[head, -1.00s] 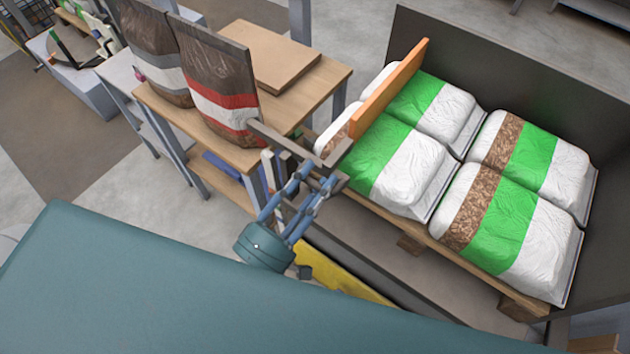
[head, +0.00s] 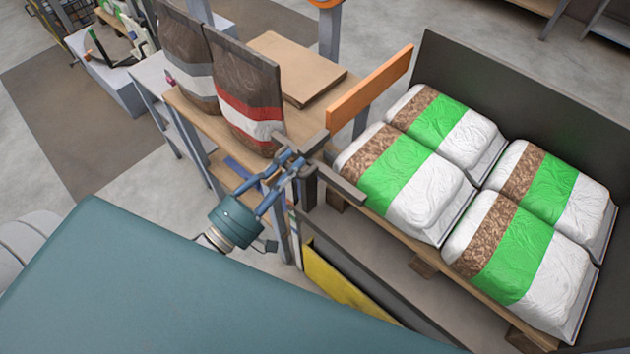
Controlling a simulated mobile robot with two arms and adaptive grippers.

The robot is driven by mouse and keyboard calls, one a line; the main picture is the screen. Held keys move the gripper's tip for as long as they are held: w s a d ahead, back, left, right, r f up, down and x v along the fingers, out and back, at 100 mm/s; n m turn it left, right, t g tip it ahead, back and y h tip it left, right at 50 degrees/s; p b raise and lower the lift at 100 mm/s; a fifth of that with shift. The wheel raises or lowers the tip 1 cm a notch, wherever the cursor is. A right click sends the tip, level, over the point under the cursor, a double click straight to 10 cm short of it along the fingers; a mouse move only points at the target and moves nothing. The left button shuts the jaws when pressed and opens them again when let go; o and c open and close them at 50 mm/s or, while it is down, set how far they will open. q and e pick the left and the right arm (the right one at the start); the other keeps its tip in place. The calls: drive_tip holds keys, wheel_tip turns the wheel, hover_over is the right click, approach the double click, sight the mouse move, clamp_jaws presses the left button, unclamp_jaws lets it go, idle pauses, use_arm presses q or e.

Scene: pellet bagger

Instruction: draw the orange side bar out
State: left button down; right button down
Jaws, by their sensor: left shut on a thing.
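The orange side bar (head: 370,87) stands out at the left of the pallet of filled bags, its long face showing, with a clear gap to the bags at its far end. Its near end lies by my left gripper (head: 300,158), which is shut on a dark grey piece at the bar's near end. The gripper's blue fingers and the grey parts overlap there, so the exact grip is hidden. My right gripper is not in view.
Several green, white and brown bags (head: 412,180) lie on a wooden pallet inside dark walls (head: 530,100). A wooden table (head: 335,88) with two upright bags (head: 247,100) stands left of the bar. A yellow panel (head: 340,283) is below.

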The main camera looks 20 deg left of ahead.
use_arm(q)
drive_tip(key=w+a, duration=0.2)
drive_tip(key=a, duration=0.4)
drive_tip(key=shift+w+a, duration=0.15)
drive_tip(key=shift+a, duration=0.1)
drive_tip(key=shift+f, duration=0.1)
drive_tip(key=c, duration=1.6)
unclamp_jaws()
drive_tip(key=shift+c, duration=0.2)
drive_tip(key=v, duration=1.2)
